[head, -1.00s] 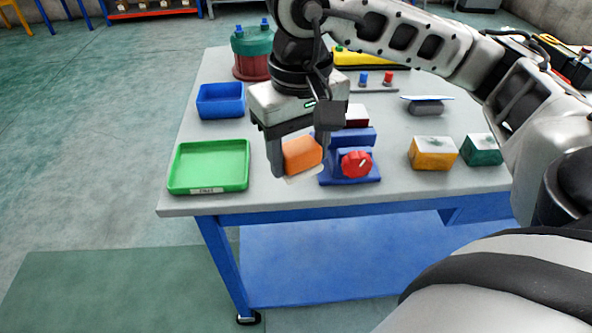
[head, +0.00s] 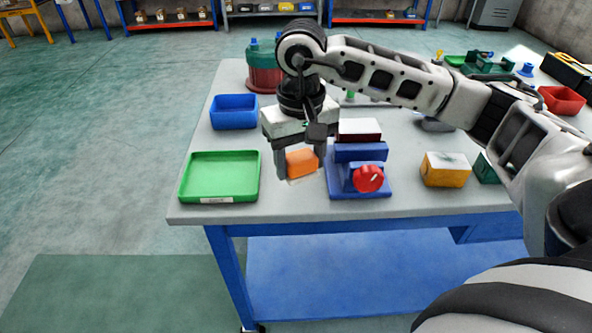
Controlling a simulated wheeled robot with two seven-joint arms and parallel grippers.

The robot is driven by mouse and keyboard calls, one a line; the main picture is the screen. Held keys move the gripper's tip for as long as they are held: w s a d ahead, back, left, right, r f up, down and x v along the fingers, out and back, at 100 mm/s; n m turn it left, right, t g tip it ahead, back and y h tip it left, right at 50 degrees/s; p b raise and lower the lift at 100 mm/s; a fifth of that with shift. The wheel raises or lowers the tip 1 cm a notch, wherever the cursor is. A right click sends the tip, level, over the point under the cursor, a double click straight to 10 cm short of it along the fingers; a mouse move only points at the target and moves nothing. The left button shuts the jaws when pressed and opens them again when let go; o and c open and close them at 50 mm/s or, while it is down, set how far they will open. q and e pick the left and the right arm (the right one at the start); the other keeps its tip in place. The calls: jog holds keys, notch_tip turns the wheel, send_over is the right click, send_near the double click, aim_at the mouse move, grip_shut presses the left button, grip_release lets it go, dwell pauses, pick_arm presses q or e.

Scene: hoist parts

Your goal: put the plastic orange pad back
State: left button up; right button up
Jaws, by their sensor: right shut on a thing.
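The orange pad (head: 302,162) is a small block held between the fingers of my right gripper (head: 300,166). The gripper is shut on it and points down over the grey table, between the green tray and the blue fixture. A pale patch shows just under the pad; I cannot tell whether the pad touches the table. The green tray (head: 217,198) lies empty at the table's front left, with a label on its front. The blue fixture with a red knob (head: 368,179) stands just right of the gripper. My left gripper is not in view.
A blue bin (head: 234,112) stands behind the green tray, and a red-and-green container (head: 264,68) is at the back. A yellow block (head: 445,170) and a dark green block (head: 487,168) are to the right. The table (head: 290,208) is bare along its front edge.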

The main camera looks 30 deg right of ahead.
aim_at(296, 176)
jog(key=shift+w+f, duration=0.45)
jog(key=shift+f, duration=0.15)
notch_tip(296, 176, down, 3)
jog(key=shift+w+f+p, duration=0.1)
jog(key=shift+w+p, duration=0.05)
jog(key=shift+p, duration=0.3)
jog(key=shift+f+b, duration=0.35)
jog(key=shift+b, duration=0.05)
jog(key=o, duration=1)
jog(key=shift+r, duration=0.15)
notch_tip(296, 176, up, 12)
jog(key=shift+r, duration=0.2)
